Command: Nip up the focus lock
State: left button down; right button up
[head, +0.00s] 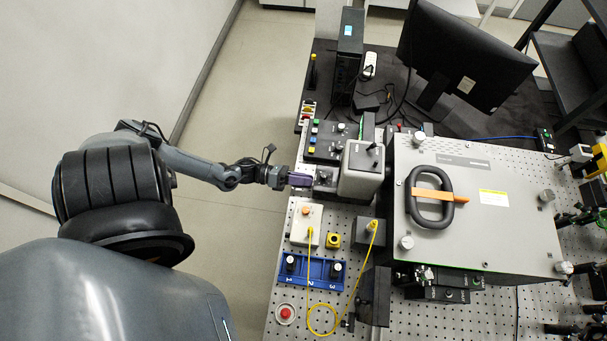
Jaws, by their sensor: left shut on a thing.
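My left gripper (305,181) reaches in from the left, level with the side of a small grey housing (362,172). It is shut on a small part at the housing's left side, which I take to be the focus lock; the fingers hide it almost wholly. A black knob sits on top of the housing. My right gripper is not in the picture.
A black control box (325,141) with coloured buttons stands just behind the gripper. In front are a white box (306,222) with a yellow cable and a blue numbered rack (312,270). The large grey spectrometer enclosure (480,240) fills the right; a monitor (465,50) stands behind.

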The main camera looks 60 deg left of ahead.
pick_arm(q)
jog(key=c, duration=1.1)
grip_release()
jog(key=b+v, duration=0.1)
jog(key=v, duration=1)
jog(key=shift+w, duration=0.1)
jog(key=shift+r, duration=0.15)
